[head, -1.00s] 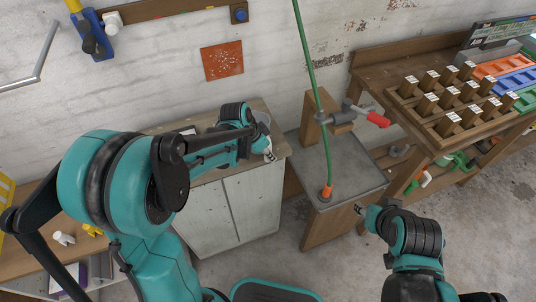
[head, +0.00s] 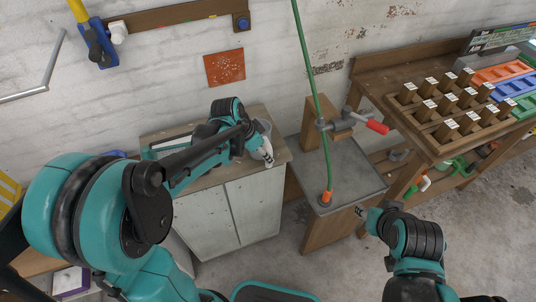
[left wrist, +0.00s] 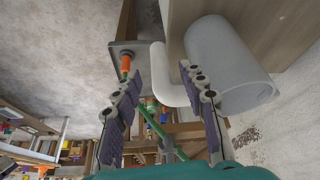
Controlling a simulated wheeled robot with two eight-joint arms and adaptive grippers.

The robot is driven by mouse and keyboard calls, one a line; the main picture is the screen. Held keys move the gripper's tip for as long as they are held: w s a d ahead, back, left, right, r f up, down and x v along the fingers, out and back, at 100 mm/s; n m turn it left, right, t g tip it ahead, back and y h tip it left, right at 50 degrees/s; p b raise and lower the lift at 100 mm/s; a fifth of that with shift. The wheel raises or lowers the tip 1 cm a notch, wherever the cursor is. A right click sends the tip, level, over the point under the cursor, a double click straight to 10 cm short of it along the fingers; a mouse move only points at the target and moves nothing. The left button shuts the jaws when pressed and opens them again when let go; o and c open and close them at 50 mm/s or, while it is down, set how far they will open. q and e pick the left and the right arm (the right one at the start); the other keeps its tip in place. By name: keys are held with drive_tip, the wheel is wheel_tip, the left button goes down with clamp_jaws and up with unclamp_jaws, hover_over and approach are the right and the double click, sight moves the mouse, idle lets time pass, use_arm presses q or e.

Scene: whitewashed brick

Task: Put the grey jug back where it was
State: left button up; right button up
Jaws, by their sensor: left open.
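The grey jug (head: 264,126) stands at the right end of the cabinet top (head: 190,178), partly hidden behind my left gripper (head: 266,154). In the left wrist view the jug (left wrist: 228,62) shows its pale round body and its handle (left wrist: 160,75). My left gripper (left wrist: 165,95) is open; its fingers straddle the handle in that picture, the right finger overlapping the jug's body. I cannot tell whether they touch it. My right gripper (head: 362,212) hangs low by the metal-topped stand, away from the jug; its jaws are too small to read.
A metal-topped stand (head: 350,178) with a red-handled valve (head: 375,127) and a green hose (head: 318,95) is right of the cabinet. A workbench with wooden blocks (head: 448,130) and coloured trays (head: 510,85) lies farther right. The brick wall is close behind the cabinet.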

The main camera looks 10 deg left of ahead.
use_arm(q)
drive_tip(key=s+a+r+n+t+y+p, duration=0.1)
drive_tip(key=s+r+n, duration=0.3)
drive_tip(key=s, duration=0.4)
drive_tip(key=s+a+r+n+t+y, duration=0.2)
drive_tip(key=s+r+n, duration=0.2)
drive_tip(key=s, duration=0.5)
drive_tip(key=shift+a+r+n+t+p, duration=0.3)
drive_tip(key=shift+a+t+p, duration=0.05)
drive_tip(key=shift+t, duration=0.05)
